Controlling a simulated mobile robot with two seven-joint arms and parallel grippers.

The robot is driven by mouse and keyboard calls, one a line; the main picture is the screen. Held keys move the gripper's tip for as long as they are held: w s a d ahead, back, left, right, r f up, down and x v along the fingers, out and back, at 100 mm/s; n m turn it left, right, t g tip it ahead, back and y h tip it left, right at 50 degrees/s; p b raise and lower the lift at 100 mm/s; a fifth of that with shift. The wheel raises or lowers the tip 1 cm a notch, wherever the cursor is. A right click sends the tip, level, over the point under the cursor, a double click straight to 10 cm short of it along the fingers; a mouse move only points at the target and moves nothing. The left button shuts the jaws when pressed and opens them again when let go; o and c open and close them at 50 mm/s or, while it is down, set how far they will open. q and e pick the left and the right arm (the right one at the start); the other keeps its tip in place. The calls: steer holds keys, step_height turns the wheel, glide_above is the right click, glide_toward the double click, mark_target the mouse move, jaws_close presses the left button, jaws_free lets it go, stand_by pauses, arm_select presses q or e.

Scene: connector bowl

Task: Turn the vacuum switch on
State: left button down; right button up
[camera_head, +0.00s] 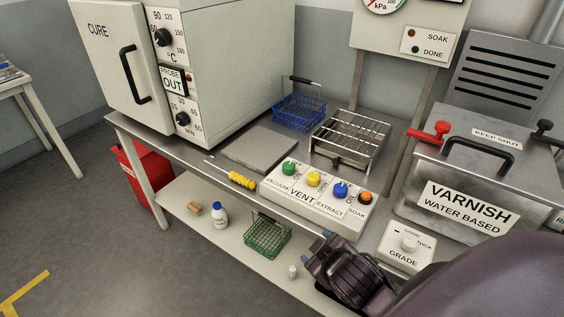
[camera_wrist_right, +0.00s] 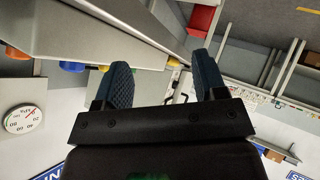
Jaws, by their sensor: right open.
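The vacuum switch (camera_head: 289,168) is a green knob at the left end of a white control box (camera_head: 318,196), above the label VACUUM. Which way the knob is turned is too small to tell. My right gripper (camera_head: 317,249) is in front of and below the box, near the bench's front edge, apart from the switch. Its two blue fingers stand apart with nothing held between them, as the right wrist view (camera_wrist_right: 162,82) also shows. My left gripper is not in view.
A yellow vent knob (camera_head: 314,179), blue extract knob (camera_head: 340,190) and orange soak button (camera_head: 366,197) share the box. A yellow-handled probe (camera_head: 242,181) lies left of it. A wire rack (camera_head: 350,138) stands behind, a varnish tank (camera_head: 465,190) to the right. A green basket (camera_head: 268,236) sits on the lower shelf.

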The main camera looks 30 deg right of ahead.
steer(key=w+a+r+n+t+y, duration=0.3)
steer(key=w+r+n+t, duration=0.2)
steer(key=w+r+n, duration=0.15)
steer(key=w+a+r+n+t+y, duration=0.2)
steer(key=w+r+n+t, duration=0.25)
steer(key=w+r, duration=0.3)
steer(key=w+a+r+n+g+y, duration=0.25)
steer(key=a+n+y, duration=0.35)
steer(key=n+y, duration=0.45)
steer(key=n+g+h, duration=1.3)
steer(key=n+g, duration=0.4)
steer(key=n, duration=0.4)
glide_above(289, 164)
steer(key=f, duration=0.2)
steer(key=shift+m, duration=0.25)
step_height(289, 164, down, 9)
steer(key=shift+s, duration=0.1)
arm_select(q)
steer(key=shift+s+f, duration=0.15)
arm_select(e)
steer(key=shift+f, duration=0.75)
